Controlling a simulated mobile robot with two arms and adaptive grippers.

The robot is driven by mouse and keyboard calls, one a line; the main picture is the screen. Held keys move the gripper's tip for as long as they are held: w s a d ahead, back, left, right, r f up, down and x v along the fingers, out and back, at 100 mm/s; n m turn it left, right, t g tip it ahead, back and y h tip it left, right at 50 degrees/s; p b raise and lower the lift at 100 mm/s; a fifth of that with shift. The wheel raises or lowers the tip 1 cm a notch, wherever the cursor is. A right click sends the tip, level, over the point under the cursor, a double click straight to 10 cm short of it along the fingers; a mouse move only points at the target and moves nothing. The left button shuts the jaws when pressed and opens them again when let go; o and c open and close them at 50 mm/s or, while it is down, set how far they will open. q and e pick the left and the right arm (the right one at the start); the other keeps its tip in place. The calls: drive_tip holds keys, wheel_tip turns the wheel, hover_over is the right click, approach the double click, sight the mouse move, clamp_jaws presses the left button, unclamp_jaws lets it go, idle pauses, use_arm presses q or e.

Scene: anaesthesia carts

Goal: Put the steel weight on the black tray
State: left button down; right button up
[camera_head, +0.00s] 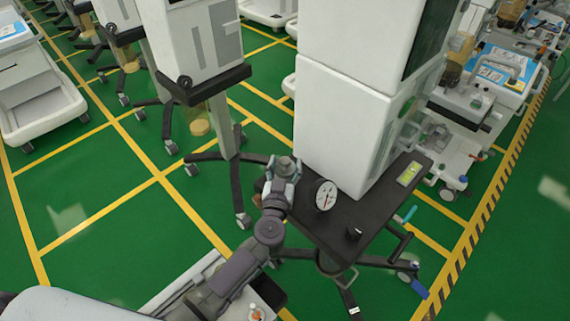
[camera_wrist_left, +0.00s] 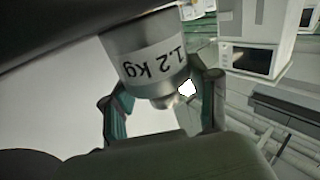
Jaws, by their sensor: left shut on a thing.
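The steel weight (camera_head: 286,164) is a small grey metal cylinder. In the left wrist view the weight (camera_wrist_left: 150,60) carries a "1.2 kg" label that reads upside down. My left gripper (camera_head: 280,185) is shut on it, with a finger on either side; it also shows in the left wrist view (camera_wrist_left: 163,100). The black tray (camera_head: 345,228) is a flat dark shelf on a stand in front of a white machine. The gripper and weight are at the tray's left end in the head view; I cannot tell whether the weight touches it. My right gripper is not in view.
Another stand (camera_head: 215,90) is to the left. Green floor with yellow lines is open at the left.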

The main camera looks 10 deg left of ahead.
use_arm(q)
drive_tip(key=shift+r, duration=0.15)
drive_tip(key=shift+c, duration=1.4)
unclamp_jaws()
drive_tip(key=shift+s+f, duration=0.1)
drive_tip(key=shift+f, duration=0.15)
drive_tip(key=shift+r, duration=0.2)
drive_tip(key=s, duration=1.2)
drive_tip(key=shift+d, duration=0.2)
